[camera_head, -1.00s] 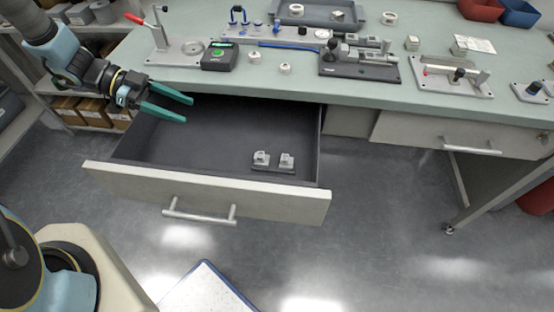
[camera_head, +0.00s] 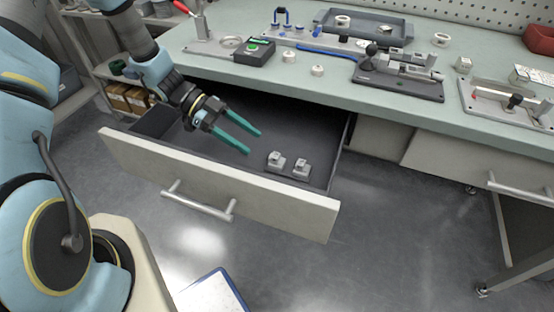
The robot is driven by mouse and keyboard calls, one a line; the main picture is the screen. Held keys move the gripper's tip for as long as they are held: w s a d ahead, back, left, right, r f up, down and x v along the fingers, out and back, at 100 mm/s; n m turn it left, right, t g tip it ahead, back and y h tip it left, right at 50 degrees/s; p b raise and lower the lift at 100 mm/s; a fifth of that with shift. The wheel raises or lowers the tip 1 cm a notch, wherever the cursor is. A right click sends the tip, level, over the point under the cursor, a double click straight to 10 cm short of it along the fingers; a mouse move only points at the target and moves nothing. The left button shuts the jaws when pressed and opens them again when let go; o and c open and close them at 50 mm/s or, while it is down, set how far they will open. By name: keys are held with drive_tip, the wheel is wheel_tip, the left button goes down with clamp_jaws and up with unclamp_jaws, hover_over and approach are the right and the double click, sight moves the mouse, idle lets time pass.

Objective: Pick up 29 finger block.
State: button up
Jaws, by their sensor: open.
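Two small light-grey finger blocks stand side by side on a dark base in the open drawer (camera_head: 170,173), toward its front right. They are the left block (camera_head: 276,161) and the right block (camera_head: 301,168). I cannot read any number on them, so I cannot tell which is 29. My gripper (camera_head: 253,142), with two green fingers, is open and empty. It is over the drawer, up and to the left of the blocks in the picture, and apart from them.
The drawer front with its bar handle (camera_head: 197,202) juts out below the green workbench (camera_head: 330,85). Fixtures, a black-and-green device (camera_head: 255,52) and a grey tray (camera_head: 365,25) stand on the bench. A closed drawer (camera_head: 470,165) is at right. The drawer's left part looks empty.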

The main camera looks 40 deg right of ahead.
sight(272, 154)
drive_tip(key=shift+p+x, duration=0.85)
drive_tip(key=shift+x, duration=2.75)
drive_tip(key=shift+w+d, duration=0.1)
drive_tip(key=shift+d, duration=0.05)
drive_tip(key=shift+c, duration=0.2)
drive_tip(key=shift+r, duration=0.1)
clamp_jaws()
